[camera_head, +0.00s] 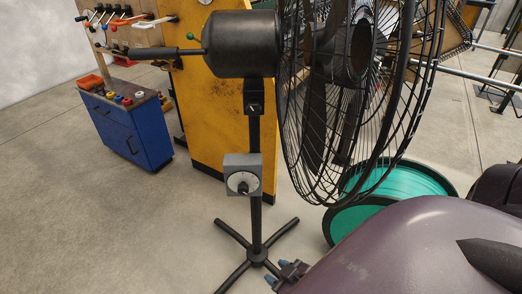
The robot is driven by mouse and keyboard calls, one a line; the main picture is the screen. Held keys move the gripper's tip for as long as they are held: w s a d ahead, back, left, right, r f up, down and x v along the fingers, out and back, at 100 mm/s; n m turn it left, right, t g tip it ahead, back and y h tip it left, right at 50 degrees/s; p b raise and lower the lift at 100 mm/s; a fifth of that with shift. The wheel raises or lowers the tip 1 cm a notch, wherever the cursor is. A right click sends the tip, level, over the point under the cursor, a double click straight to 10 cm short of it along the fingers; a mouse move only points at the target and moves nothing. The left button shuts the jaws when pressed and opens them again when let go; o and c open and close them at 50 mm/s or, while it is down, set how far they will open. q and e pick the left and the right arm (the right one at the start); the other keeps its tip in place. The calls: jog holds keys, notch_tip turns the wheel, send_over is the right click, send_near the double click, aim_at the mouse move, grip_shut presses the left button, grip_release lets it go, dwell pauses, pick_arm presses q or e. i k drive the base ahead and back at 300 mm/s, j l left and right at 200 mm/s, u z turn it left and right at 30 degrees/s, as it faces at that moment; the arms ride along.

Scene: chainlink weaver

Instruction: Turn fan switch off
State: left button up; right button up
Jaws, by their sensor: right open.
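A black pedestal fan stands in the middle of the view, with its wire cage (361,100) facing right and its motor housing (241,44) on the left. The fan switch (241,175) is a grey box on the pole with a round white dial on its front. The dial has a small dark centre; its exact setting is too small to read. My right gripper (277,273) is open, with blue-grey fingertips, low at the bottom near the fan's foot. It is below and to the right of the switch, apart from it, and looks empty. My left gripper is out of view.
The fan's pole and cross-shaped foot (257,256) stand close to my right gripper. A green reel (405,181) lies behind on the right. A blue cabinet (133,131) and a yellow panel (216,110) stand behind on the left. The floor left of the pole is clear.

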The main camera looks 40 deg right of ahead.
aim_at(243, 188)
jog(key=i+j+z, duration=0.2)
jog(key=j+z, duration=0.25)
jog(key=i+j+z, duration=0.1)
jog(key=j+z, duration=0.75)
